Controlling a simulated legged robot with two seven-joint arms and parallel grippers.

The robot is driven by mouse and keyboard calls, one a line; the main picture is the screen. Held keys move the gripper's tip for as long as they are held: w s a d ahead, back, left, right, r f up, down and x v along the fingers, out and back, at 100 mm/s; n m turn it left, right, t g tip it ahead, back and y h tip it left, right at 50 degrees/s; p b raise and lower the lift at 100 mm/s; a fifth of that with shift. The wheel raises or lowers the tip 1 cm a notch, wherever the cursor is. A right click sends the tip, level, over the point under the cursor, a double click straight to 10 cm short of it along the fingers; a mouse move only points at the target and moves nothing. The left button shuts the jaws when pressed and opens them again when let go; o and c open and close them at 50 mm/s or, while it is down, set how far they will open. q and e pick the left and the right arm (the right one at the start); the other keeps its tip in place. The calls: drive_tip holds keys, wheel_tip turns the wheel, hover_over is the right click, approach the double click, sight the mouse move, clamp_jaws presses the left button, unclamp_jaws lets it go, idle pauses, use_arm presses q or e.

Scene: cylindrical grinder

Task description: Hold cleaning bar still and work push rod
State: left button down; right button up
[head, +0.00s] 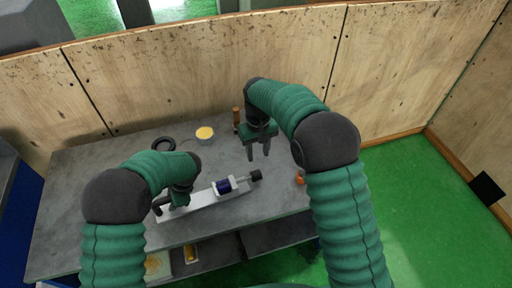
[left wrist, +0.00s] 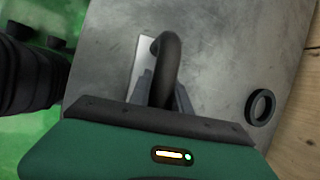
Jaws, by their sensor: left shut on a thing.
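The cleaning bar (head: 207,200) is a long pale bar lying at a slant on the grey table, with a dark blue cylinder (head: 223,186) on its right part. The push rod (head: 244,180) sticks out at its right end and carries a black knob (head: 257,175). My left gripper (head: 168,205) is at the bar's left end. In the left wrist view it is shut on a black curved handle (left wrist: 170,55); its fingers hide part of the handle. My right gripper (head: 259,155) points down above the table, behind the knob and apart from it, open and empty.
On the grey table (head: 80,215) are a black ring (head: 164,144), a yellow-topped round pot (head: 205,133), a wooden-handled tool (head: 236,117) and an orange item (head: 299,178) at the right, partly hidden by my right arm. A wooden wall (head: 200,75) stands behind.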

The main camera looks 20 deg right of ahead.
use_arm(q)
drive_tip(key=c, duration=1.1)
unclamp_jaws()
drive_tip(key=v, duration=1.2)
drive_tip(key=shift+w+d+f, duration=0.1)
